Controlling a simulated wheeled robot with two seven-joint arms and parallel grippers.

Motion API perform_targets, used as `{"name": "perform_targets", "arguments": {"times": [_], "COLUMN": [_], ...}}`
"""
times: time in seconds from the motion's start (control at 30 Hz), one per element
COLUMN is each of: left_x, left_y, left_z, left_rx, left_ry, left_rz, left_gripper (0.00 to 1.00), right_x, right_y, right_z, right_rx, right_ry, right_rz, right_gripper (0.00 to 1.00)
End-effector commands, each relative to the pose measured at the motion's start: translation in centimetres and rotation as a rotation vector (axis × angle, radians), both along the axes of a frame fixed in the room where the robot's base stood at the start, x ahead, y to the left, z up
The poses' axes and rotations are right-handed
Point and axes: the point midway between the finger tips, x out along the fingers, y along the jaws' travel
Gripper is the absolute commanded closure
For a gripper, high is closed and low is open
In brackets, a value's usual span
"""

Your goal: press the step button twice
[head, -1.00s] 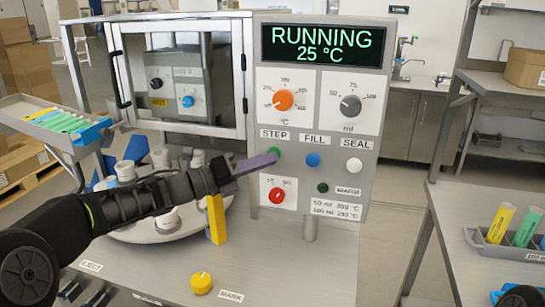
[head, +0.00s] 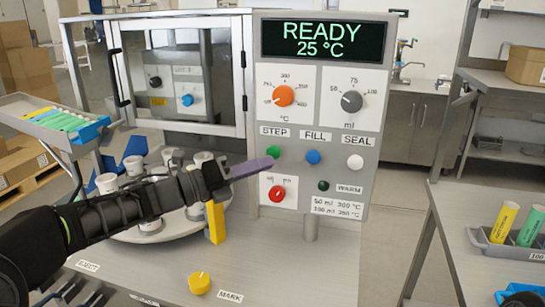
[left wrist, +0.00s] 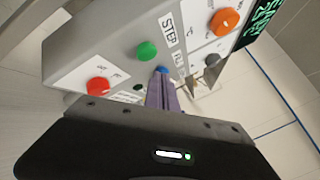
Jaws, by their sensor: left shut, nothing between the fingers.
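The green STEP button (head: 273,152) is on the grey control panel (head: 381,110), under its STEP label. It also shows in the left wrist view (left wrist: 147,50), uncovered. My left gripper (head: 265,164) is shut, with nothing in its purple fingers; the fingertips are just below the STEP button in the head view. In the left wrist view the shut fingers (left wrist: 162,94) point toward the panel, apart from the green button. The display (head: 324,41) reads READY, 25 °C. My right gripper is not in view.
Blue FILL (head: 313,157) and white SEAL (head: 355,162) buttons sit right of STEP; a red knob (head: 277,194) is below. A carousel with white cups (head: 107,183) and a yellow post (head: 216,222) stand near my left arm. A yellow knob (head: 200,283) is on the table.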

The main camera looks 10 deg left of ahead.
Motion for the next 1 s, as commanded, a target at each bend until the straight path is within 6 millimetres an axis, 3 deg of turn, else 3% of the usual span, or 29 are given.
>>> {"name": "perform_targets", "arguments": {"times": [0.37, 1.0], "left_x": [-3.4, -3.5], "left_y": [0.2, 0.2], "left_z": [-0.2, 0.0], "left_rx": [-0.001, -0.001], "left_ry": [0.0, 0.0], "left_rz": [0.001, 0.001], "left_gripper": [1.0, 1.0], "right_x": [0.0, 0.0], "right_y": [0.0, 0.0], "right_z": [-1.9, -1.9], "right_rx": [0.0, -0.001], "right_ry": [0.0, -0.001], "right_rz": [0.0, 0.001], "right_gripper": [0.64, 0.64]}}
